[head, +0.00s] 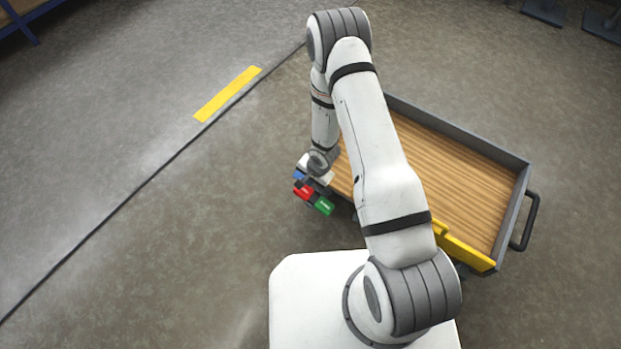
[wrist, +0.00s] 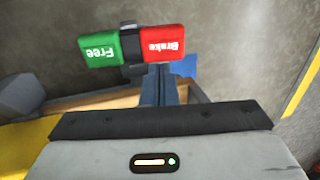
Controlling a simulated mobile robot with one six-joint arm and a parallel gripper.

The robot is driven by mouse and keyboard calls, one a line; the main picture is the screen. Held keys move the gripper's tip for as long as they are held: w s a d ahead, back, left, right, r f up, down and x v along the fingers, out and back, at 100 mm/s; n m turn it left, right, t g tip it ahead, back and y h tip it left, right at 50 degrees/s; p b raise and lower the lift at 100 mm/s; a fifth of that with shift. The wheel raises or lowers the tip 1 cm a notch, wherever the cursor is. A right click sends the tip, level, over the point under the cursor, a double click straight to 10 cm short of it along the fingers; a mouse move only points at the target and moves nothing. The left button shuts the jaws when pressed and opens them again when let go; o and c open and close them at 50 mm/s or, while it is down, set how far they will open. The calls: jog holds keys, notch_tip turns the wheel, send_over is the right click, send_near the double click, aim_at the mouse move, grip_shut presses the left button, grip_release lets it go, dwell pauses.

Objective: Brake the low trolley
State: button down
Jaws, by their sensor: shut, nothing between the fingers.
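The low trolley (head: 475,160) has a wooden deck, grey rims and a dark handle on the right. Its pedal has a red half marked "Brake" (wrist: 163,43) and a green half marked "Free" (wrist: 101,48), with a dark strip between. In the head view the red half (head: 303,190) lies left of the green half (head: 324,206), beside the trolley's left end. My gripper (wrist: 163,70) is shut and empty, its fingertips near the red half's edge. I cannot tell whether they touch it or which half is down. My arm hides part of the trolley.
A yellow bar (head: 465,250) runs along the trolley's near edge. A yellow floor stripe (head: 228,94) and a dark floor line lie to the left. The floor left of the trolley is clear. Blue-grey stands (head: 543,12) are at the top right.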

aim_at(306, 189)
jog(key=b+x, duration=0.2)
jog(key=x, duration=0.3)
jog(key=shift+f, duration=0.2)
